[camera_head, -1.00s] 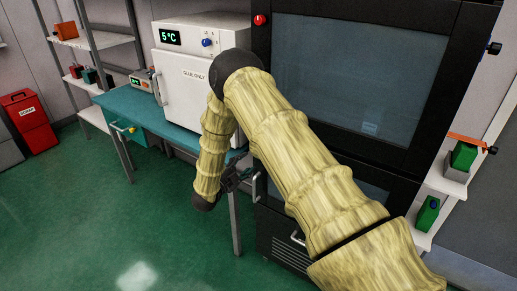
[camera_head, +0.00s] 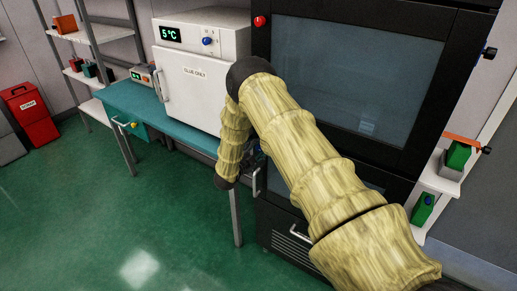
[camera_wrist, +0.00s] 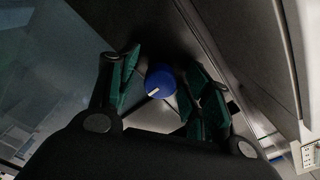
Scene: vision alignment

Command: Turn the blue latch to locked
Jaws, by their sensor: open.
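The blue latch (camera_wrist: 160,80) is a round blue knob with a white mark, seen in the wrist view. It sits between the two green-padded fingers of my gripper (camera_wrist: 165,68), which are apart. I cannot tell whether either finger touches it. A dark grey panel lies behind the knob. In the head view my gripper (camera_head: 254,160) is mostly hidden behind my arm, close to the left edge of the black cabinet (camera_head: 262,100). The blue latch is not visible there.
A white fridge (camera_head: 190,95) with a blue dial (camera_head: 207,41) stands on a teal table (camera_head: 150,112) to the left. The cabinet's metal handle (camera_head: 257,182) is near my gripper. Green boxes (camera_head: 458,155) sit on the right shelf. The green floor at left is open.

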